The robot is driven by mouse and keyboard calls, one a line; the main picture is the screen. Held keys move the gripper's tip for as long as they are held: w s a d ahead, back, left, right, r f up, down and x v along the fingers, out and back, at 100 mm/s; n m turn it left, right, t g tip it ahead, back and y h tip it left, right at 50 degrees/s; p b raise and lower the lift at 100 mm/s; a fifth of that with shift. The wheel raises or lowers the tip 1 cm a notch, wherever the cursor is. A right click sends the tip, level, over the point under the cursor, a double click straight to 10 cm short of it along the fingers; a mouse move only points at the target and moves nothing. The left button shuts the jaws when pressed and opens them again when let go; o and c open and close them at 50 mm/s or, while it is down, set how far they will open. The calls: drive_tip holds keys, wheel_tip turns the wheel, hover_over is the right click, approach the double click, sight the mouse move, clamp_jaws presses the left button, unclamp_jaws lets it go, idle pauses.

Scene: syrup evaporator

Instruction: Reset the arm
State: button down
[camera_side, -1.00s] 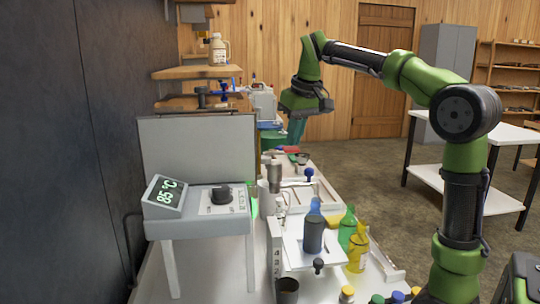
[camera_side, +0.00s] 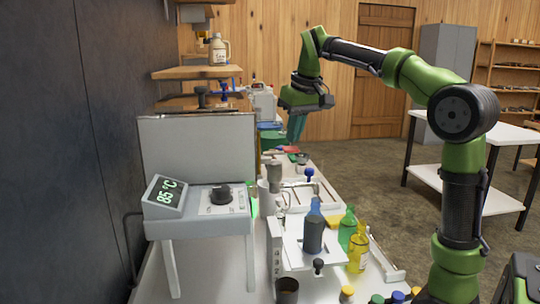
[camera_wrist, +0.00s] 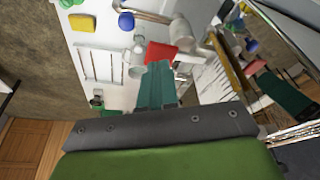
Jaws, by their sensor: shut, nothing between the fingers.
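My green arm stands at the right of the side view and reaches left over the workbench. My gripper (camera_side: 296,130) hangs from it with its teal fingers pointing down above the far part of the bench. The fingers are together and hold nothing. In the wrist view the gripper (camera_wrist: 157,75) shows the fingers side by side, over the white bench top. A red item (camera_wrist: 160,53) lies just beyond the fingertips in that view; whether they touch it cannot be told there.
The evaporator (camera_side: 199,228) with its 85 °C display stands at left. A dark blue-capped bottle (camera_side: 313,236), a green bottle (camera_side: 347,230) and a yellow bottle (camera_side: 358,252) stand on the near bench. Shelves (camera_side: 196,72) hang behind. A white table (camera_side: 480,130) stands at right.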

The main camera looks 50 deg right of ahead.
drive_tip(key=shift+r, duration=1.35)
